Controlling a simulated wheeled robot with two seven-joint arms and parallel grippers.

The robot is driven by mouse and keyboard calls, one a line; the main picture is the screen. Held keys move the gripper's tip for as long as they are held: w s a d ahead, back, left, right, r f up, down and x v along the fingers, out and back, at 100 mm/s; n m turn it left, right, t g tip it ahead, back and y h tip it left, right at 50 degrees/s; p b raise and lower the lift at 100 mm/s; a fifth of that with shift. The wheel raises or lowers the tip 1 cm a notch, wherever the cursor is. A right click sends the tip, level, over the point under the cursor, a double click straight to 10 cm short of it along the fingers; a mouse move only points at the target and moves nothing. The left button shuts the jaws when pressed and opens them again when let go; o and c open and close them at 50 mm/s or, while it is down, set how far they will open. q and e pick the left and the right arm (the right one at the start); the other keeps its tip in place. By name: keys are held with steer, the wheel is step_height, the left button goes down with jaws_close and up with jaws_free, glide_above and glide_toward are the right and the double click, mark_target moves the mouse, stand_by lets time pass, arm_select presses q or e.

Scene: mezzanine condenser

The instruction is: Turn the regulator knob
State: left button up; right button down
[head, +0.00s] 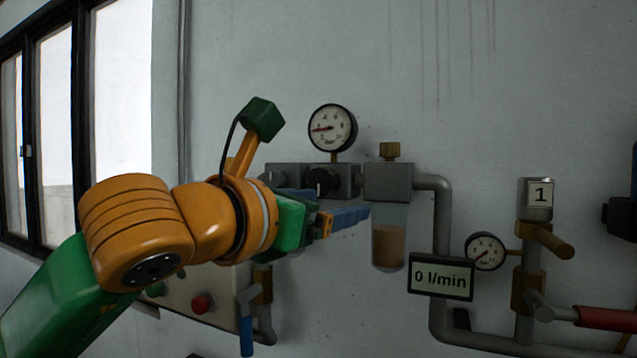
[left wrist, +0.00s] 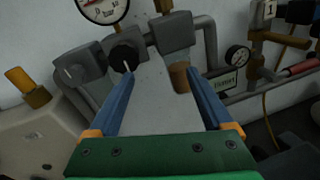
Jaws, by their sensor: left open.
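The regulator knob (head: 322,182) is a round dark knob on the front of a grey block on the wall, under a round gauge (head: 333,128). In the left wrist view the knob (left wrist: 124,58) has a pale pointer line and sits just beyond the tip of the left finger. My left gripper (head: 350,215) is open and empty, with blue fingers. In the head view it appears below and right of the knob. In the left wrist view the knob is left of the middle of the gap (left wrist: 160,74). My right gripper is not in view.
A filter bowl (head: 388,244) with brown contents hangs right of the knob, close to the fingers in the picture. Pipes, a "0 l/min" display (head: 440,277), a second gauge (head: 485,251) and a red-handled valve (head: 605,318) are further right.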

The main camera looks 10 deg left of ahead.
mark_target(320, 181)
arm_select(q)
steer(key=a+r+n+t+y, duration=0.1)
steer(key=a+r+n+y, duration=0.1)
steer(key=a+r+y, duration=0.15)
steer(key=shift+h, duration=0.45)
steer(key=w+p, duration=0.1)
steer(key=w, duration=0.1)
steer(key=w+p, duration=0.2)
steer(key=w+d+p, duration=0.1)
steer(key=w, duration=0.1)
steer(key=shift+f, duration=0.3)
steer(key=shift+w+f+p, duration=0.1)
steer(key=shift+w+p, duration=0.2)
steer(key=shift+s, duration=0.1)
steer(key=shift+c, duration=0.6)
jaws_close()
steer(key=shift+f+m, duration=0.1)
steer(key=shift+m, duration=0.2)
steer(key=shift+b, duration=0.3)
